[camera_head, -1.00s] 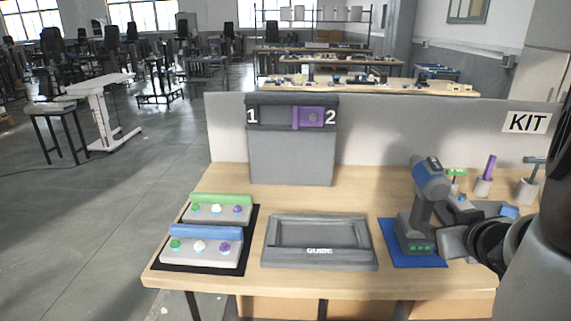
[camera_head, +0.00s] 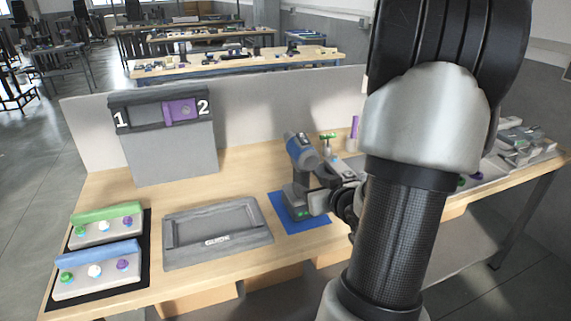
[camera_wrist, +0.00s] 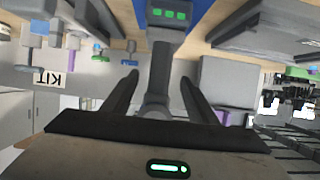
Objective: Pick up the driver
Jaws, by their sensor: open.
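The driver (camera_head: 299,152) stands upright on a blue mat (camera_head: 305,223), with a blue and dark head on top and a grey base with green lights. In the wrist view, which is upside down, the driver's handle (camera_wrist: 161,60) lies between the two dark fingers. My gripper (camera_wrist: 159,80) is open around the handle, with a visible gap on each side. In the head view my gripper (camera_head: 322,198) is at the driver's right side, partly hidden by my arm.
A grey tray (camera_head: 215,262) sits left of the mat. Green and blue-topped blocks with knobs (camera_head: 98,270) are at far left. A grey box with a purple slider (camera_head: 182,109) stands behind. Small tools (camera_head: 355,128) stand behind my arm. Bare table lies between box and tray.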

